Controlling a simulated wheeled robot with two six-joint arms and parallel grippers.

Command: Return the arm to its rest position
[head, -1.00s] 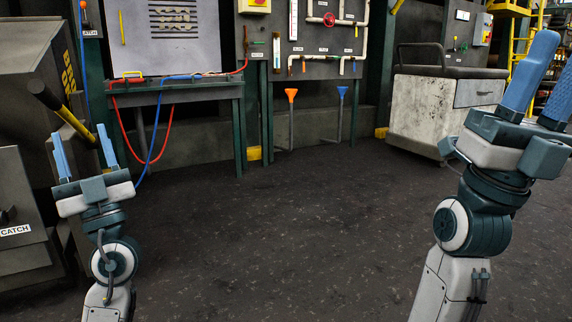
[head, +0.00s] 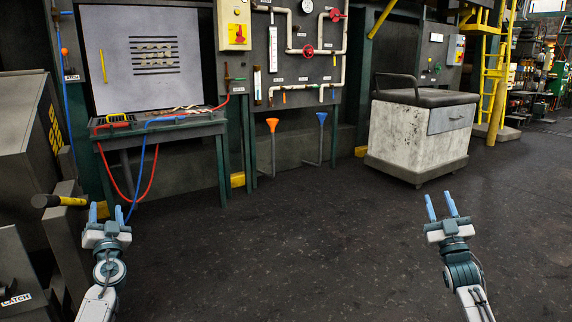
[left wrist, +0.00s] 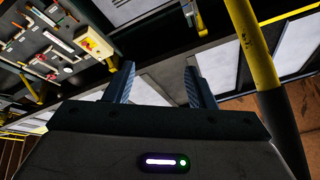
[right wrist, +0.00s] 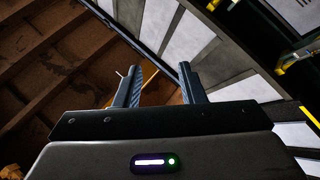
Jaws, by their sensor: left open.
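My left gripper (head: 106,213) points up at the lower left of the head view, beside the black and yellow lever handle (head: 58,201). Its blue fingers stand apart with nothing between them. They also show apart in the left wrist view (left wrist: 160,82). My right gripper (head: 441,205) points up at the lower right, over open floor. Its blue fingers are apart and empty, and they show apart in the right wrist view (right wrist: 160,82) too.
A grey machine (head: 25,140) stands close on the left. Behind are a workbench (head: 165,130) with red and blue cables, a pipe panel (head: 320,72), orange and blue funnels (head: 272,126) and a white cart (head: 410,140). The middle floor (head: 290,240) is clear.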

